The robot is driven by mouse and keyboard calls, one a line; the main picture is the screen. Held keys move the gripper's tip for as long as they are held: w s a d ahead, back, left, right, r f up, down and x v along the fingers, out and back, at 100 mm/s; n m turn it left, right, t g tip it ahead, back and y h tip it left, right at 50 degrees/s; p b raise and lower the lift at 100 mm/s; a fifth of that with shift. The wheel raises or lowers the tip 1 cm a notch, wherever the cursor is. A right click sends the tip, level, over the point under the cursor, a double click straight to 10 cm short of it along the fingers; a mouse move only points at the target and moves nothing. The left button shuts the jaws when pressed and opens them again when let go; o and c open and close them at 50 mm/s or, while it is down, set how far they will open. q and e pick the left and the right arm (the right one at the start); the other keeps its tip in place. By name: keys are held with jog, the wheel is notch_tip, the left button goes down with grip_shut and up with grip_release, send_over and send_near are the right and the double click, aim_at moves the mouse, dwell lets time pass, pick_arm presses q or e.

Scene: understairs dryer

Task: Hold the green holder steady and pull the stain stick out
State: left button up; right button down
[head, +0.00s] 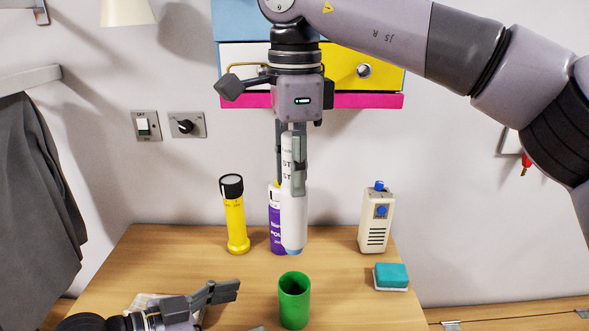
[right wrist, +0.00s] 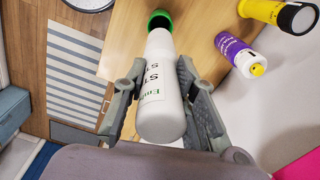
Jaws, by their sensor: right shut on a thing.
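The white stain stick (head: 292,226), with dark lettering and a blue lower end, hangs upright in my right gripper (head: 290,188). That gripper is shut on it, with a finger on each side in the right wrist view (right wrist: 163,100). The green holder (head: 294,302) is an open, hollow cup standing on the table. The stick's lower end is above the holder and clear of it in the head view. The holder's rim also shows beyond the stick in the right wrist view (right wrist: 160,19). My left gripper (head: 247,306) is low, left of the holder, fingers apart, not touching it.
A yellow flashlight (head: 235,220) and a purple bottle (head: 276,232) stand behind on the wooden table (head: 350,305). A beige device (head: 376,220) and a teal sponge (head: 391,276) are at the right. Coloured drawers (head: 362,75) hang on the wall behind my right arm.

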notch_tip(320, 180, down, 2)
jog(key=shift+b, duration=1.05)
pick_arm(q)
jog(key=v, duration=0.9)
pick_arm(e)
jog(key=shift+f, duration=0.1)
